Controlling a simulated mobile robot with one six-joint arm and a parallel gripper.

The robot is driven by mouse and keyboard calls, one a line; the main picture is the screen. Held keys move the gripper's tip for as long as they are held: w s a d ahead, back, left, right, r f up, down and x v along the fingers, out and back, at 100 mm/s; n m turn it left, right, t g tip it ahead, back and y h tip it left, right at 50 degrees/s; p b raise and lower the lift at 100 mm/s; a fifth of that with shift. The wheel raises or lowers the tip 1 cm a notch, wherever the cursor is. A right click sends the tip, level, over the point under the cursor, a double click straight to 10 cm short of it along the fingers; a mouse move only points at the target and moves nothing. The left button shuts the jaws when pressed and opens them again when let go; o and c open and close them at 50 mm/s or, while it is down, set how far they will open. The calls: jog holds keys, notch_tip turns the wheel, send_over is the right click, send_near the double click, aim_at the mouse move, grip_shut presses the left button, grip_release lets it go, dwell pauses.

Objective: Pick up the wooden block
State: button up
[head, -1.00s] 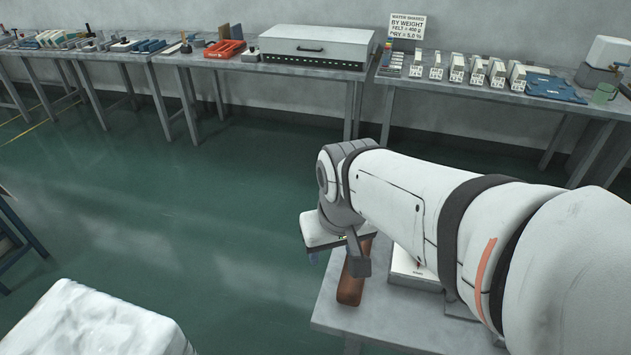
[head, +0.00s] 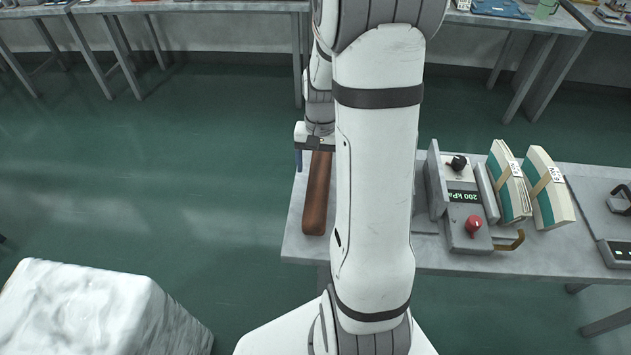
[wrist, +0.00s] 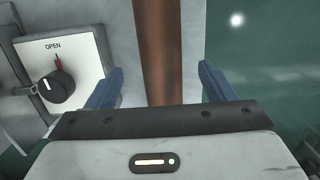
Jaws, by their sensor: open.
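The wooden block (head: 317,195) is a long brown bar lying near the left end of the grey table. In the head view my arm stands to its right and may hide part of it. The block also shows in the wrist view (wrist: 159,45), running up the picture between my two blue fingers. My gripper (wrist: 160,80) is open, with one finger on each side of the block and a gap on both sides. In the head view my gripper (head: 309,150) is at the block's far end, mostly hidden. Its height over the block is hard to tell.
A white panel marked OPEN with a black knob (wrist: 55,87) is left of my gripper in the wrist view. A device (head: 467,215) reading 200 kPa and green-and-cream bundles (head: 509,180) stand right of my arm. Green floor lies left of the table.

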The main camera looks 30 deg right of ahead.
aim_at(318, 178)
jog(key=f, duration=0.6)
jog(key=shift+s+a+f, duration=0.15)
jog(key=shift+a+f, duration=0.05)
jog(key=shift+f, duration=0.2)
jog(key=shift+c, duration=0.5)
jog(key=c, duration=1.4)
